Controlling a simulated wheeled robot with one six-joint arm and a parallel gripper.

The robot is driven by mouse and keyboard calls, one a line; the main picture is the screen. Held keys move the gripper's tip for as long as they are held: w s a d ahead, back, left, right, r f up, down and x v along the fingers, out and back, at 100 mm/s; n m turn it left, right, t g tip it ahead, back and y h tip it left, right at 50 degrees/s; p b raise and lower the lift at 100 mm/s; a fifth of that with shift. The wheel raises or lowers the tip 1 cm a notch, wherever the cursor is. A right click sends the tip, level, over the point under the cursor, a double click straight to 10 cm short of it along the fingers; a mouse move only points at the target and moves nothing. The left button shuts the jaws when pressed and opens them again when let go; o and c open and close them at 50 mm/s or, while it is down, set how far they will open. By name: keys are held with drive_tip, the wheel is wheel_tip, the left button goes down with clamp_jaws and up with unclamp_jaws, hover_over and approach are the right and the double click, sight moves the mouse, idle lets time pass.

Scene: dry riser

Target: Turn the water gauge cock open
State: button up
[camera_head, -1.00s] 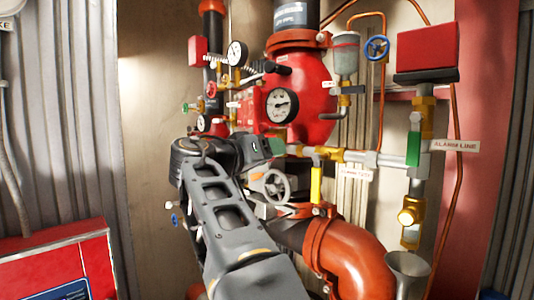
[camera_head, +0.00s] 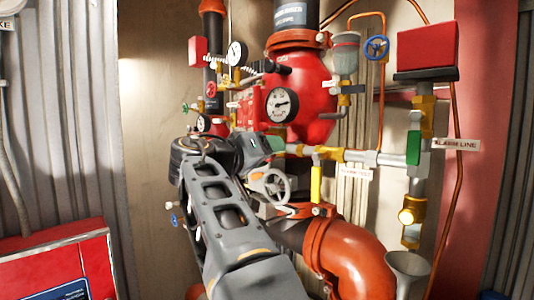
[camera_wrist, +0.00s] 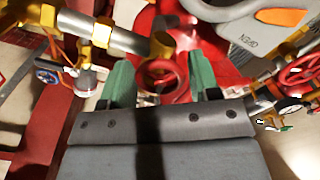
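In the wrist view a red ring-shaped handle (camera_wrist: 162,80) on a brass fitting (camera_wrist: 162,46) lies between the two green fingers of my gripper (camera_wrist: 160,82). The fingers stand apart, one on each side of the ring; I cannot tell whether they touch it. No label shows whether this is the water gauge cock. In the head view my gripper (camera_head: 270,146) is in front of the red valve body (camera_head: 304,85), just below the round gauge (camera_head: 282,105). My arm and gripper hide the ring handle there.
A horizontal pipe (camera_head: 345,155) runs right toward a green handle (camera_head: 413,148). An orange pipe elbow (camera_head: 355,255) stands lower right. Space left of the arm is clearer.

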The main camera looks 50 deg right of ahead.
drive_tip(key=o, duration=0.3)
drive_tip(key=w+a+b, duration=0.1)
drive_tip(key=a+b, duration=0.2)
drive_tip(key=a, duration=1.1)
drive_tip(key=shift+b, duration=0.3)
drive_tip(key=shift+d, duration=0.1)
